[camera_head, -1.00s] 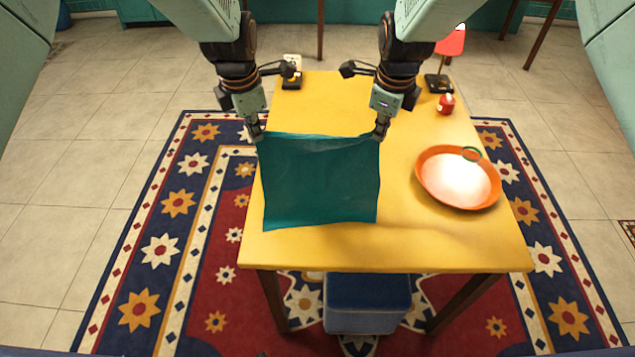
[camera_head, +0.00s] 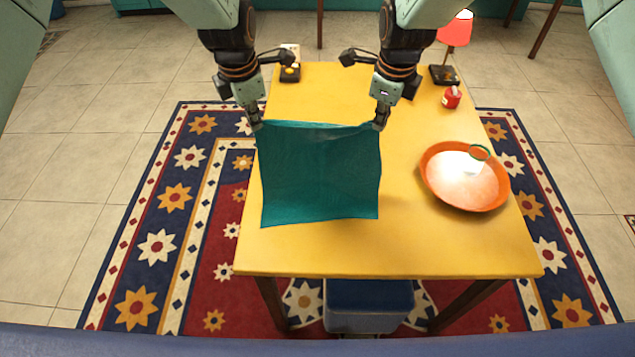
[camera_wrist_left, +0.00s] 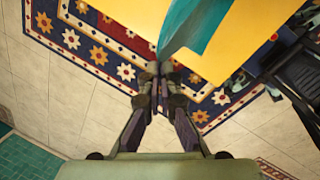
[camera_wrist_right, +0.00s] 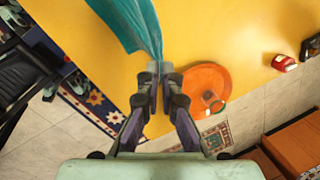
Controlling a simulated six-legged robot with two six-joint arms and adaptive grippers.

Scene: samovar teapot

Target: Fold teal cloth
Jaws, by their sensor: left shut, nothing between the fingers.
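The teal cloth (camera_head: 319,178) is spread out as a near-square on the left half of the yellow table, with its far edge stretched between my two grippers. My left gripper (camera_head: 256,126) is shut at the cloth's far left corner. In the left wrist view its fingertips (camera_wrist_left: 166,68) meet right at the cloth's tip, with no clear bite on it. My right gripper (camera_head: 379,126) is shut on the far right corner. In the right wrist view the cloth (camera_wrist_right: 135,25) narrows into its fingertips (camera_wrist_right: 158,68). Whether the near edge touches the table is hard to tell.
An orange bowl (camera_head: 440,190) stands on the yellow table (camera_head: 400,255), right of the cloth. A small red jar (camera_head: 451,97), a red lamp (camera_head: 455,32) and a small dark-and-cream object (camera_head: 290,62) stand at the back. A blue box (camera_head: 370,308) is below the front edge.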

